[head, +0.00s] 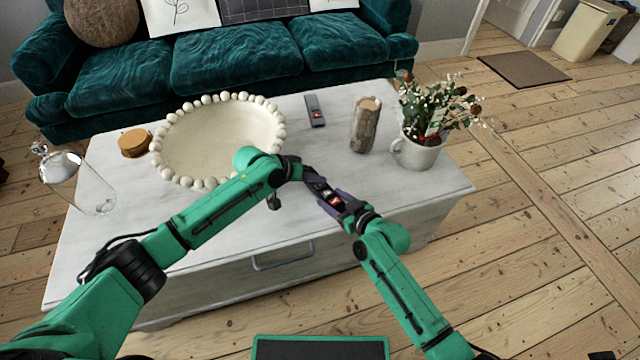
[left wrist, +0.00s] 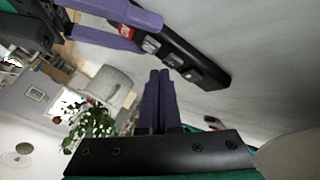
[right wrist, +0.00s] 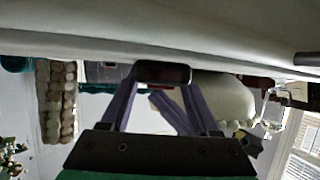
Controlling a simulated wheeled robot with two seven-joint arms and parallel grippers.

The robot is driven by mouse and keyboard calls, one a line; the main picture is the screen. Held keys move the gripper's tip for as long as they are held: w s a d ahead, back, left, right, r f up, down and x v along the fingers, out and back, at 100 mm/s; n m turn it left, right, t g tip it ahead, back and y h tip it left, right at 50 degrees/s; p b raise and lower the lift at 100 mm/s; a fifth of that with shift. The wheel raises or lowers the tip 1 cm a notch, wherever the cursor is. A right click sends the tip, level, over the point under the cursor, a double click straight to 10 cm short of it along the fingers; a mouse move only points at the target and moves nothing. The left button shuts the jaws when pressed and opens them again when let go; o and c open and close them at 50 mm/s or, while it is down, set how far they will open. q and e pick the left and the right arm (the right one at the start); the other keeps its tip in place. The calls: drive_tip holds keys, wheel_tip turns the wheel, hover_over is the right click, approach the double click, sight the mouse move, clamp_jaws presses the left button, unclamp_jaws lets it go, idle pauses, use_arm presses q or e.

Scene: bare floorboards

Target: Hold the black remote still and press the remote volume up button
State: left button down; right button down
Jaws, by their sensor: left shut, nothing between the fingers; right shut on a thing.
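A black remote (head: 322,188) with a red button is held above the front of the white table by my right gripper (head: 342,203). In the right wrist view, the purple fingers (right wrist: 163,82) are shut on both sides of the remote (right wrist: 165,73), seen end-on. In the left wrist view, the remote (left wrist: 178,52) lies tilted with its grey buttons showing; which is volume up is not readable. My left gripper (left wrist: 159,74) is shut and empty, its tips close to the remote's button face, apparently just apart. In the head view its fingertips are hard to make out.
On the table (head: 130,240) stand a beaded bowl (head: 200,145), a second remote (head: 315,110), a wooden log piece (head: 366,125), a white mug of flowers (head: 417,150), a brown round box (head: 134,143) and a glass cloche (head: 75,180). A teal sofa (head: 235,62) is behind.

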sight(317, 187)
use_arm(q)
drive_tip(key=shift+r, duration=0.25)
drive_tip(key=shift+r, duration=0.15)
drive_tip(key=shift+r, duration=2.35)
idle(0.8)
use_arm(e)
drive_tip(key=shift+c, duration=0.2)
unclamp_jaws()
drive_tip(key=v, duration=1.2)
